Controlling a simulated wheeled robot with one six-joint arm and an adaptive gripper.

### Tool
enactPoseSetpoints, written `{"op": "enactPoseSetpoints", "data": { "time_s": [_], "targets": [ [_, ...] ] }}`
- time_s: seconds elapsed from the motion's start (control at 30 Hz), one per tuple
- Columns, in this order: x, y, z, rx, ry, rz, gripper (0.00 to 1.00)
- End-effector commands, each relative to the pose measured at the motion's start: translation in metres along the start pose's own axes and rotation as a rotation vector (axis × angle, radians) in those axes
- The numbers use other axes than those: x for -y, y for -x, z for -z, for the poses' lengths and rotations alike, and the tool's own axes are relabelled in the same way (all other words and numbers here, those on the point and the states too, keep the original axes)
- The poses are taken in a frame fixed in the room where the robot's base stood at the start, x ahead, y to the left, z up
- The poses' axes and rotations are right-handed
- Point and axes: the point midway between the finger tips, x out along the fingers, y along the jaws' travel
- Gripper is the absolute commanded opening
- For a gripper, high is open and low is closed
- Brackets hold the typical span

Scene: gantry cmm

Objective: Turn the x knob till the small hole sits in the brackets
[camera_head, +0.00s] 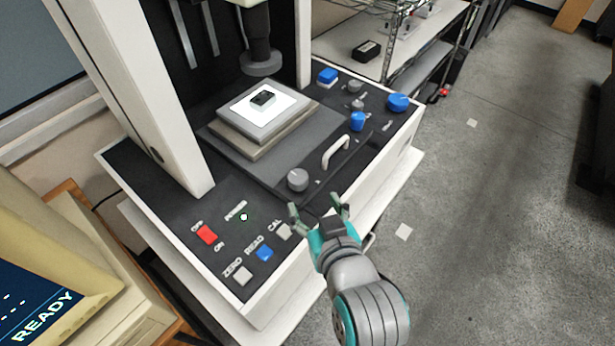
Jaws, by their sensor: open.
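My gripper (315,204) is open and empty at the front edge of the machine. Its fingers are just in front of a grey round knob (298,180) and appear apart from it. Two blue knobs (358,121) (398,102) stand further back on the right side of the panel. I cannot read which knob is the x knob. A small dark part (263,98) lies on the bright white stage (244,117) under the machine's probe (261,62). The small hole is too small to make out, and no brackets show. A screen (35,310) reading READY is cut off at lower left.
A white handle (336,151) rises between the grey knob and the blue knobs. A red switch (206,235), a blue READ button (265,253) and pale buttons (243,275) sit at the front left. A wire shelf (420,45) stands behind. Floor at right is mostly clear.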

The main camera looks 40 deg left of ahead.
Motion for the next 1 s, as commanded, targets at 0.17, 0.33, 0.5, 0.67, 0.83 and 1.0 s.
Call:
{"op": "enactPoseSetpoints", "data": {
  "time_s": [0.17, 0.33, 0.5, 0.67, 0.83, 1.0],
  "targets": [
    [0.007, -0.005, 0.009, 0.003, 0.011, 0.018, 0.7],
    [0.007, -0.024, 0.008, 0.004, 0.011, 0.018, 0.7],
    [0.008, -0.055, 0.008, 0.004, 0.011, 0.018, 0.7],
    [0.008, -0.081, 0.008, 0.003, 0.011, 0.016, 0.7],
    [0.008, -0.101, 0.008, 0.002, 0.011, 0.016, 0.7],
    [0.009, -0.109, 0.008, 0.002, 0.011, 0.016, 0.7]
  ]
}}
